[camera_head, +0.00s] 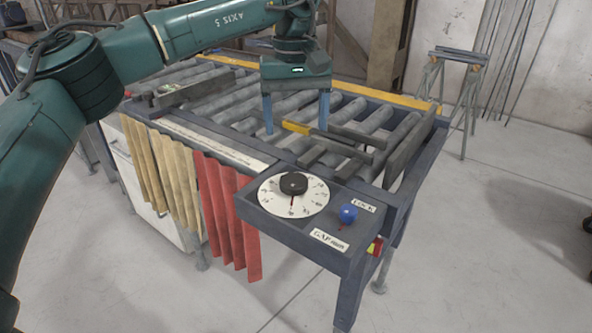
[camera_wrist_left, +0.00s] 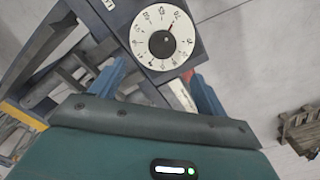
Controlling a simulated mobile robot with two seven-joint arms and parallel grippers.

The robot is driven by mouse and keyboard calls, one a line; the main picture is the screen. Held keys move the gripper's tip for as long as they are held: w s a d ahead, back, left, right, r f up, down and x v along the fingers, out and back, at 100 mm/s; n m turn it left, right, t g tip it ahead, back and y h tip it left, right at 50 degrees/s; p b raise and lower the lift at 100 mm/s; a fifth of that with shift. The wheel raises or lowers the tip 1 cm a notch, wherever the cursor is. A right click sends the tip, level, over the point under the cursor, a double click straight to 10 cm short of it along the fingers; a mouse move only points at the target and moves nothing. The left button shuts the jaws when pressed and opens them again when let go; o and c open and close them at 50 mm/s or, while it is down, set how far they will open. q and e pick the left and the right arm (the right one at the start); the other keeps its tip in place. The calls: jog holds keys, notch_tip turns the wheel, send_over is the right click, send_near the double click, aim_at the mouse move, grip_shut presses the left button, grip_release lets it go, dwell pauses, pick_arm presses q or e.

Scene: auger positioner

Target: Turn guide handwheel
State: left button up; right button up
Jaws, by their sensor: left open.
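The guide handwheel is a black round knob (camera_head: 293,184) at the centre of a white numbered dial (camera_head: 312,204). It sits on a dark blue panel (camera_head: 318,225) at the front corner of the roller table. In the left wrist view the black knob (camera_wrist_left: 162,43) shows beyond the fingers. My left gripper (camera_head: 296,118) points down over the rollers, behind the dial and apart from it. Its two blue fingers are spread with nothing held between them; they also show in the left wrist view (camera_wrist_left: 160,84). My right gripper is in neither view.
A blue ball knob (camera_head: 348,213) beside a LOCK label stands right of the dial. Dark guide bars and a yellow-ended bar (camera_head: 297,127) lie over the rollers. Red strips (camera_head: 228,210) hang at the front.

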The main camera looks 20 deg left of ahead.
aim_at(294, 180)
pick_arm(q)
jog(key=f, duration=0.7)
jog(key=f+p, duration=0.1)
jog(key=f, duration=0.3)
jog(key=shift+a+f, duration=0.25)
jog(key=shift+f, duration=0.55)
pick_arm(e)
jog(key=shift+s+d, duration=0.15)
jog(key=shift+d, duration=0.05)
pick_arm(q)
jog(key=shift+c, duration=0.5)
jog(key=c, duration=0.9)
jog(key=shift+o, duration=0.2)
jog(key=shift+n, duration=0.3)
